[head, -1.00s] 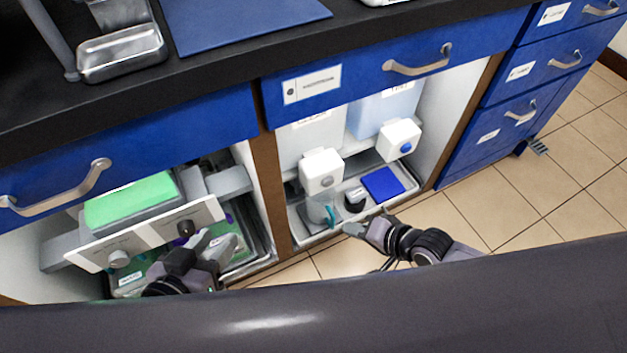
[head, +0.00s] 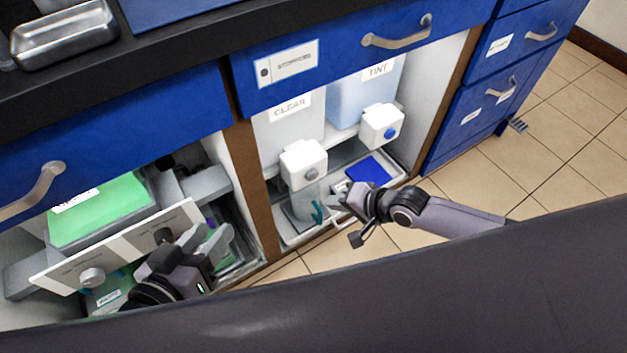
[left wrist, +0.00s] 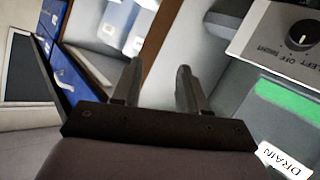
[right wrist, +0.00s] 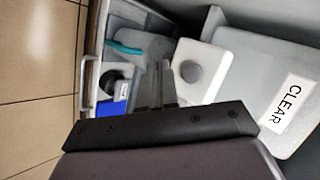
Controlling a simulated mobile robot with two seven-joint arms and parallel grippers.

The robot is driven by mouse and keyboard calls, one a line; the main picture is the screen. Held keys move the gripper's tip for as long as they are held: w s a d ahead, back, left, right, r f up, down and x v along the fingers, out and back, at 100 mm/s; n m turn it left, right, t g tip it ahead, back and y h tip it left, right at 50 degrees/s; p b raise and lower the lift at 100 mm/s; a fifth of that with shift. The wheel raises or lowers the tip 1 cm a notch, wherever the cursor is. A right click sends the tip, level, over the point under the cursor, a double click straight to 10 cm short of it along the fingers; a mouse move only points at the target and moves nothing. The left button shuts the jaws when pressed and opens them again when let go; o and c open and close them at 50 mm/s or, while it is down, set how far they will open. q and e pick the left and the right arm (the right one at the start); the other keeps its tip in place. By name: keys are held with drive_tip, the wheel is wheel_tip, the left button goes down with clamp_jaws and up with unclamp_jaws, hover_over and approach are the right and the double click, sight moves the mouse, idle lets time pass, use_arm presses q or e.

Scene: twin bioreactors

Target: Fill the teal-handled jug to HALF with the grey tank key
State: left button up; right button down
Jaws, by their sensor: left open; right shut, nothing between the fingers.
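The clear jug (head: 303,207) with its teal handle (head: 317,212) stands in the tray under the left dispenser. In the right wrist view the teal handle (right wrist: 125,47) is at the upper left. The grey key (head: 311,173) is on the white tap of the tank labelled CLEAR (head: 290,125); the right wrist view shows this key (right wrist: 190,71) just beyond my fingertips. My right gripper (head: 335,203) is shut and empty, right of the jug and below the tap. My left gripper (head: 217,240) is open and empty by the left cabinet's control panel. The liquid level is not readable.
The TINT tank (head: 362,100) has a tap with a blue key (head: 390,133). A blue pad (head: 367,171) lies in the tray right of the jug. A brown post (head: 250,190) separates the cabinet bays. The panel with knobs (head: 120,245) stands at left.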

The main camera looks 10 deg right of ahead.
sight(312, 175)
drive_tip(key=shift+w+a+b, duration=0.3)
drive_tip(key=shift+w+b, duration=0.15)
drive_tip(key=shift+w, duration=0.35)
drive_tip(key=shift+w+a+b, duration=0.25)
drive_tip(key=shift+w+b, duration=0.2)
drive_tip(key=shift+w, duration=0.35)
drive_tip(key=shift+w+a+b, duration=0.3)
drive_tip(key=shift+w+b, duration=0.15)
drive_tip(key=shift+w, duration=0.35)
drive_tip(key=shift+w+a, duration=0.15)
drive_tip(key=shift+w, duration=0.25)
